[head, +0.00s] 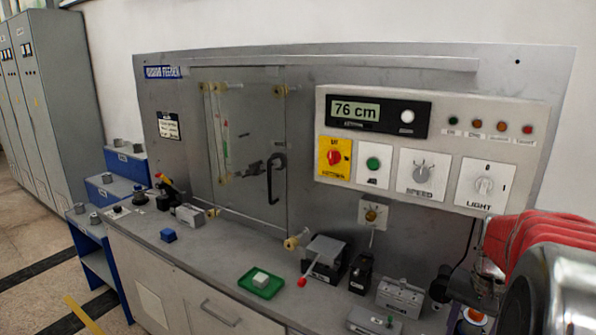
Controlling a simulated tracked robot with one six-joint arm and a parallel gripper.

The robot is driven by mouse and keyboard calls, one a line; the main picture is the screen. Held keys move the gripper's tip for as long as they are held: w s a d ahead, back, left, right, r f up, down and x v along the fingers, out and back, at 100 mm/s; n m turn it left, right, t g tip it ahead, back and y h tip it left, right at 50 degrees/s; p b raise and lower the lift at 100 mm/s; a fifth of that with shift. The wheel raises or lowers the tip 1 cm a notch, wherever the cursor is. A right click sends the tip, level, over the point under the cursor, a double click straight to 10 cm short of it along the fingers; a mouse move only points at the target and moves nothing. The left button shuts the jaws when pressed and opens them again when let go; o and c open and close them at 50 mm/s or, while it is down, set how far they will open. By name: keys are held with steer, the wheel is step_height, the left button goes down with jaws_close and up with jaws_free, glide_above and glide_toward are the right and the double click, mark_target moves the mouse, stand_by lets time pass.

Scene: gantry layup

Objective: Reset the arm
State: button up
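My arm shows at the right edge in the head view, with red ribbed sleeving and a large grey rounded link. Its far end appears to be the silver and dark parts at the lower right, where my gripper (478,292) seems to be. I cannot make out its fingertips or whether anything is between them. These parts are over or in front of the right end of the grey bench, and the distance to it is unclear.
The grey bench (225,262) carries a green tray (250,290) with a pale block, a blue block (168,235), a red-knobbed lever (302,281) and several small devices. Behind stands a panel with a control box (440,140) reading 76 cm. Blue steps (110,188) stand left.

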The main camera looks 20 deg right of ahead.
steer(key=a+r+n+t, duration=0.1)
steer(key=a+n, duration=0.3)
steer(key=a, duration=0.7)
steer(key=s+a+r+n+t, duration=0.1)
steer(key=a+r+n+t, duration=0.1)
steer(key=a, duration=0.8)
steer(key=a+r+n+t, duration=0.2)
steer(key=a+n, duration=0.3)
steer(key=a, duration=0.6)
steer(key=shift+s+a+r+n, duration=0.35)
steer(key=shift+r+n, duration=0.05)
steer(key=shift+r, duration=0.2)
steer(key=shift+c, duration=0.3)
steer(key=c, duration=0.4)
